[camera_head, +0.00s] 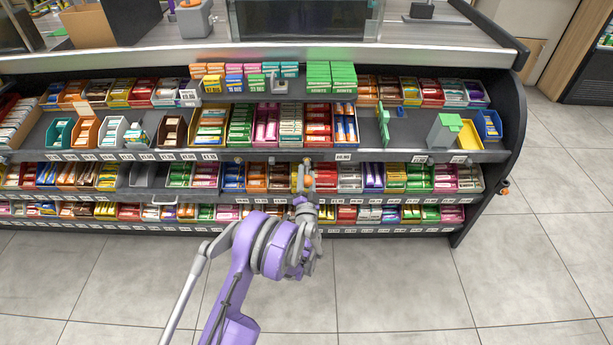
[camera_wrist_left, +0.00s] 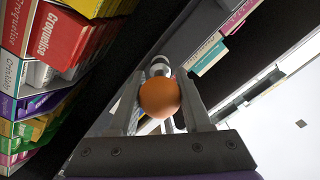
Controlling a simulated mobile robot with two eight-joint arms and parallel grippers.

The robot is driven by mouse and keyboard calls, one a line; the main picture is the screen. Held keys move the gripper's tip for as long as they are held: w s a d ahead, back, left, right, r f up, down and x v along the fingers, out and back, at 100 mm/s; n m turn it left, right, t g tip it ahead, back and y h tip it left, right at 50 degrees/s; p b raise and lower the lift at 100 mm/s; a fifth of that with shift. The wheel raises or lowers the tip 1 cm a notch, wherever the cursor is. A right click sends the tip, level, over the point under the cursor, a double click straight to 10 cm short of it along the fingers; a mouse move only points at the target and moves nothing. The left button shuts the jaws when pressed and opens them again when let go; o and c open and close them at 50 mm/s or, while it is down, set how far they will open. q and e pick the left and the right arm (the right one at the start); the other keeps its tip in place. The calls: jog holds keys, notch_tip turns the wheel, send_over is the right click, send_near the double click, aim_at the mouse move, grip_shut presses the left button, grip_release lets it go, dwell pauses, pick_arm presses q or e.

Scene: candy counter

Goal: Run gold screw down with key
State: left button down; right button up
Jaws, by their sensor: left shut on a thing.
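My left gripper (camera_head: 304,192) is at the front of the lower shelves, just right of the middle in the head view. In the left wrist view my left gripper (camera_wrist_left: 160,112) has its two grey fingers closed on a round orange knob (camera_wrist_left: 159,97), which looks like the handle of the key. A grey metal part (camera_wrist_left: 159,66) shows just beyond the knob. In the head view a small gold-brown piece (camera_head: 307,162) shows at the shelf edge right above the gripper. I cannot tell whether it is the gold screw or whether the key touches it. My right gripper is not in view.
Candy boxes fill the shelves (camera_head: 417,157) around the gripper. Candy packs (camera_wrist_left: 58,40) stand close at the left in the left wrist view. A small orange-and-dark fitting (camera_head: 504,187) sticks out at the counter's right end. The tiled floor (camera_head: 400,280) in front is clear.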

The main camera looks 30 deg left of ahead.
pick_arm(q)
jog(key=shift+w+a+r, duration=0.1)
jog(key=shift+w+a, duration=0.25)
jog(key=shift+w, duration=0.25)
jog(key=shift+m, duration=0.5)
jog(key=m, duration=0.2)
jog(key=shift+m, duration=0.4)
jog(key=m, duration=0.2)
jog(key=shift+m, duration=0.4)
jog(key=shift+m, duration=0.6)
